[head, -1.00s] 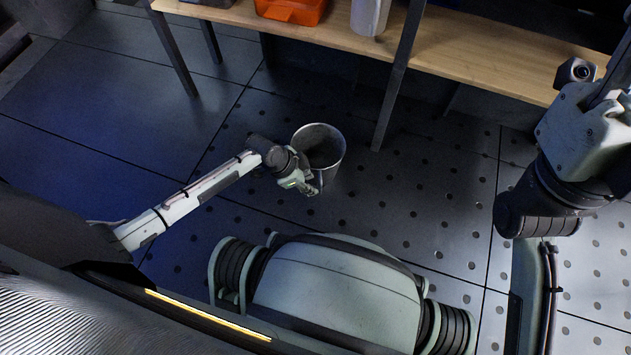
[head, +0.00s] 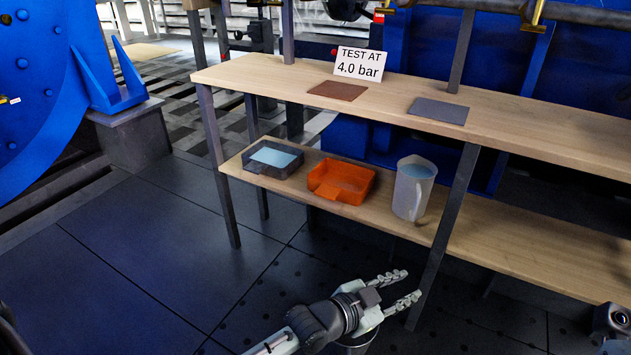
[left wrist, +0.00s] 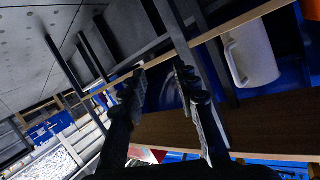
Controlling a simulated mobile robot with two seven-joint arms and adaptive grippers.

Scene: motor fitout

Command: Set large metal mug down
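The large metal mug (head: 358,346) shows only as a grey rim and a bit of wall at the bottom edge of the head view. It is partly hidden under my left gripper, and what it rests on is out of frame. My left gripper (head: 396,288) is open and empty, with its fingers spread and pointing right, above and beside the mug. In the left wrist view the two dark fingers (left wrist: 160,80) are apart with nothing between them. The mug does not show clearly there.
The wooden lower shelf (head: 480,238) holds an orange tray (head: 342,181), a dark bin with a light blue inside (head: 272,157) and a translucent jug (head: 412,190). A dark table leg (head: 446,235) stands close to the left fingers. The floor at left (head: 130,260) is clear.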

